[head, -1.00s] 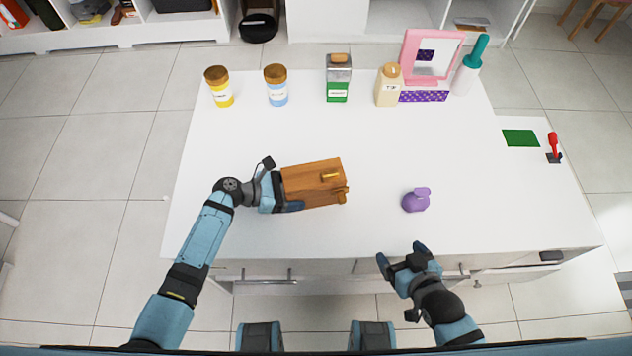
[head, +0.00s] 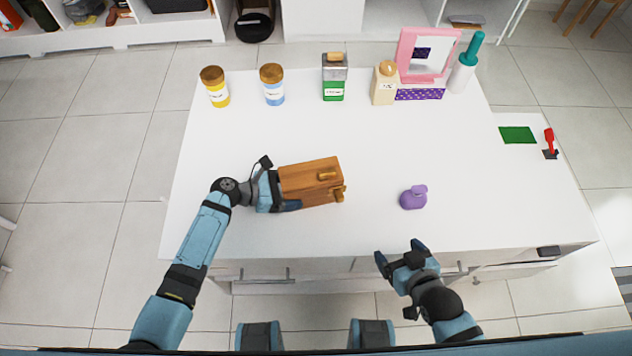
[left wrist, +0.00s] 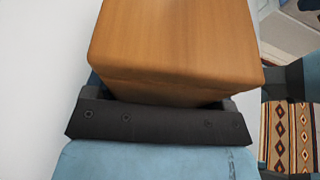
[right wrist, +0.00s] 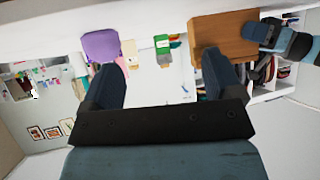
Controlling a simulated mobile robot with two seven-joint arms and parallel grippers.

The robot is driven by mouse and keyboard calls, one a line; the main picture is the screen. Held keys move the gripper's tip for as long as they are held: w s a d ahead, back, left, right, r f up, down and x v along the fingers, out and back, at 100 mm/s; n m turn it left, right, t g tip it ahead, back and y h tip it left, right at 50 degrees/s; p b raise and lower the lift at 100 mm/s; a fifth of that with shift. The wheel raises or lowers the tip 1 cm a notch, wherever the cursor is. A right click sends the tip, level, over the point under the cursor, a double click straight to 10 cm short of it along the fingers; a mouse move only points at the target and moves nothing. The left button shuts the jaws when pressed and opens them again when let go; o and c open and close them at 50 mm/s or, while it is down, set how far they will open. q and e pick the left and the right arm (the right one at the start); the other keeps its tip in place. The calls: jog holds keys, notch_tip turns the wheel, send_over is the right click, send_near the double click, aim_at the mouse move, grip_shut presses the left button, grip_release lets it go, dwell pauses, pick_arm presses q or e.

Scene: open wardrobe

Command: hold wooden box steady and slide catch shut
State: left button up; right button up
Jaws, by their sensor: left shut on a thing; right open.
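The wooden box (head: 308,184) lies on the white table, left of the middle. A small yellowish catch (head: 327,176) shows on its top near the right end, and a wooden knob (head: 339,194) sticks out at that end. My left gripper (head: 279,187) is shut on the box's left end; the box fills the left wrist view (left wrist: 175,50) between the fingers. My right gripper (head: 402,250) is open and empty at the table's front edge, right of and nearer than the box. In the right wrist view the box (right wrist: 222,36) shows beyond the right finger.
A purple bottle (head: 413,197) stands between the box and the table's right side. Jars (head: 216,86), bottles (head: 334,78) and a pink-framed mirror (head: 427,54) line the back edge. A green pad (head: 517,135) lies at right. The table's middle is clear.

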aim_at(339, 195)
jog(key=shift+w, duration=0.25)
jog(key=c, duration=0.6)
jog(key=w, duration=0.1)
jog(key=w+g, duration=0.1)
jog(key=w, duration=0.1)
jog(key=w+g, duration=0.1)
jog(key=w, duration=0.1)
jog(key=shift+f+m+y, duration=0.3)
jog(key=shift+f+m, duration=0.05)
jog(key=shift+m, duration=0.05)
grip_shut()
jog(key=w+g, duration=0.1)
jog(key=w, duration=0.2)
jog(key=w+g+y, duration=0.1)
jog(key=shift+w+a+r+g, duration=0.1)
jog(key=shift+w+r+g, duration=0.05)
jog(key=shift+r+g, duration=0.15)
jog(key=w+d+r+g+y, duration=0.2)
jog(key=w+r+g+y, duration=0.2)
jog(key=w+r+g, duration=0.45)
jog(key=x, duration=0.6)
jog(key=s+x, duration=0.1)
jog(key=x, duration=0.3)
jog(key=shift+r, duration=0.1)
jog(key=shift+s+a, duration=0.25)
jog(key=shift+a, duration=0.95)
jog(key=shift+s+a, duration=0.1)
jog(key=shift+a, duration=0.55)
